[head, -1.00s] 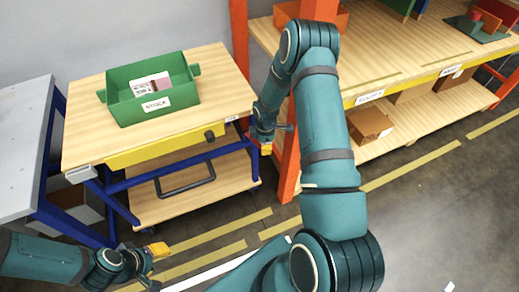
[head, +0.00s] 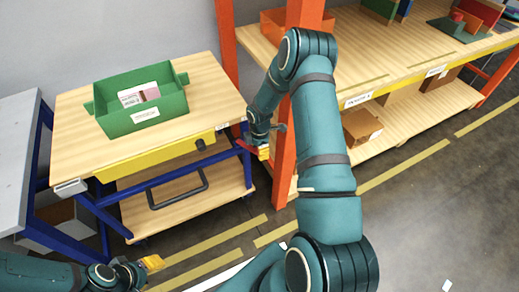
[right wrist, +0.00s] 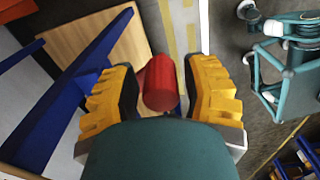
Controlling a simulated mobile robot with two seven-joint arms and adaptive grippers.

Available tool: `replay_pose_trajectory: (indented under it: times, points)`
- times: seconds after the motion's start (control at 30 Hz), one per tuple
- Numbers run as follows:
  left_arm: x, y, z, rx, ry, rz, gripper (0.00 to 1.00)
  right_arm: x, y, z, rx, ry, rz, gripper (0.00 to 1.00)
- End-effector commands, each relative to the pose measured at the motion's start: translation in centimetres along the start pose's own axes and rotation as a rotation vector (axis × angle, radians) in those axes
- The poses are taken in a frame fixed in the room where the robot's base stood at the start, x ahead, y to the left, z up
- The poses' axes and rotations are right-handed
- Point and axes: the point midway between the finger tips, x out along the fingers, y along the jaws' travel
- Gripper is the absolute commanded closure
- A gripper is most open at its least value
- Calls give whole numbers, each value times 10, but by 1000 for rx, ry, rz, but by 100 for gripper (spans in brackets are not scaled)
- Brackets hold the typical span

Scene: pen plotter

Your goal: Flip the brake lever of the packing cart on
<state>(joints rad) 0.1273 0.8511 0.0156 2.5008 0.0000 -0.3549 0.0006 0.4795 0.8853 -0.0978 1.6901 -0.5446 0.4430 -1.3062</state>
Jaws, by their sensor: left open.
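The packing cart (head: 75,140) has a wooden top, a yellow front rail and a blue frame. A red lever (head: 248,147) shows at its right front corner, partly hidden by my right gripper (head: 264,152). In the right wrist view the lever's red round end (right wrist: 160,88) lies between the two yellow fingers of my right gripper (right wrist: 161,95). Those fingers stand apart, with narrow gaps beside the red end; contact is not clear. My left gripper (head: 150,265) is open and low at the bottom left, away from the cart's lever.
A green bin (head: 165,108) with cards stands on the cart. A dark knob (head: 200,144) sits on its rail. An orange shelf post (head: 284,150) stands close to the right of my right gripper. A grey table (head: 18,150) is at the left.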

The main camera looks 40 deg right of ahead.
Motion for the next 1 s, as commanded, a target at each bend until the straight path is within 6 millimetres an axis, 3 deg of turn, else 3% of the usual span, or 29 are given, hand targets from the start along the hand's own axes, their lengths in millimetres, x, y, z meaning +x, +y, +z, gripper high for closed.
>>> replay_pose_trajectory:
  times: [0.33, 0.47, 1.0]
  points:
    - [0, 0, 0, 0, 0, 0, 53, -1, 0, 0, 1, 0, 0, 39]
    - [0, 0, 0, 0, 0, 0, 53, -10, 1, 0, 2, 0, 2, 39]
    - [0, 0, 0, 0, 0, 0, 53, -106, 0, 0, 0, 0, 2, 39]
